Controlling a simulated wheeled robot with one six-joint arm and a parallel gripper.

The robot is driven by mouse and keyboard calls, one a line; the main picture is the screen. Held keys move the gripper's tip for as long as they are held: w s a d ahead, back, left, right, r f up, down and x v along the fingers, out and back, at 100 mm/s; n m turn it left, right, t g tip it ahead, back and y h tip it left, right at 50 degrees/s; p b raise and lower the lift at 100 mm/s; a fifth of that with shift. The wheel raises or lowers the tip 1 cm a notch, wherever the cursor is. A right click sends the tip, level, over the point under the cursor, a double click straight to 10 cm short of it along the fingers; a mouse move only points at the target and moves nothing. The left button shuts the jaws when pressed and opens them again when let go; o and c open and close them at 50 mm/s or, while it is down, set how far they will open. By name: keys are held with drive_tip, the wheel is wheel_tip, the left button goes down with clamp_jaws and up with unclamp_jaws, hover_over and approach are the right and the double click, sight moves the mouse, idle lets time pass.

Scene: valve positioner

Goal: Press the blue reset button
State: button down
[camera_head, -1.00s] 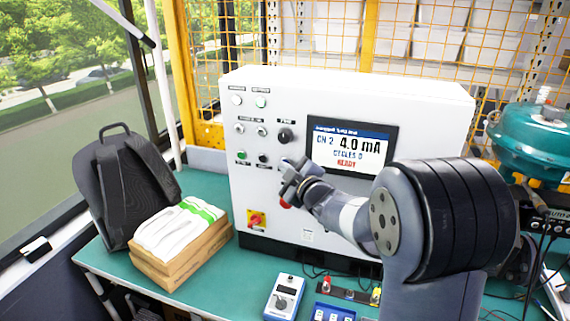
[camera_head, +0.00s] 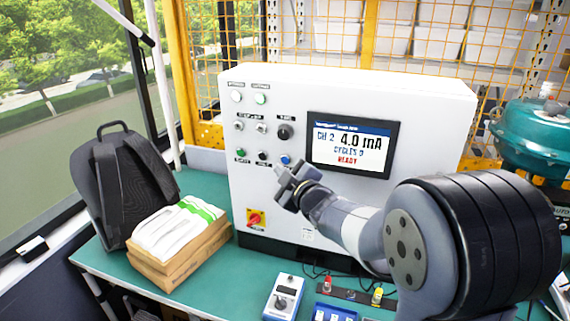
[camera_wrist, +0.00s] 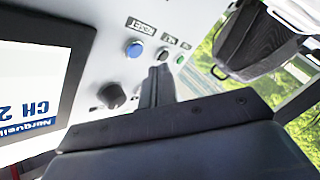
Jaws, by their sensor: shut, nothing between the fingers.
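The blue reset button (camera_head: 285,159) is on the white control panel (camera_head: 262,200), left of the display and below a black knob. It also shows in the wrist view (camera_wrist: 134,49), uncovered, to the left of the fingertips. My gripper (camera_head: 284,177) is shut and empty, in front of the panel and just below the button in the head view. In the wrist view the shut fingers (camera_wrist: 158,78) point toward the panel, apart from the button. I cannot tell the exact gap between the fingertips and the panel.
Left of the blue button are a black button (camera_head: 262,155) and a green one (camera_head: 241,153). The black knob (camera_head: 285,132) is above. The display (camera_head: 351,145) reads CH 2, 4.0 mA, CYCLES 0, READY. A red-yellow switch (camera_head: 255,218) is lower left. A backpack (camera_head: 122,185) stands left.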

drive_tip(key=s, duration=0.1)
drive_tip(key=s+a+b, duration=0.1)
drive_tip(key=s, duration=0.1)
drive_tip(key=shift+s+a+b, duration=0.15)
drive_tip(key=shift+b, duration=0.15)
idle(0.4)
drive_tip(key=s, duration=0.1)
drive_tip(key=s+a, duration=0.1)
drive_tip(key=s, duration=0.1)
drive_tip(key=shift+s+a, duration=0.25)
idle(0.6)
drive_tip(key=shift+w+d, duration=0.1)
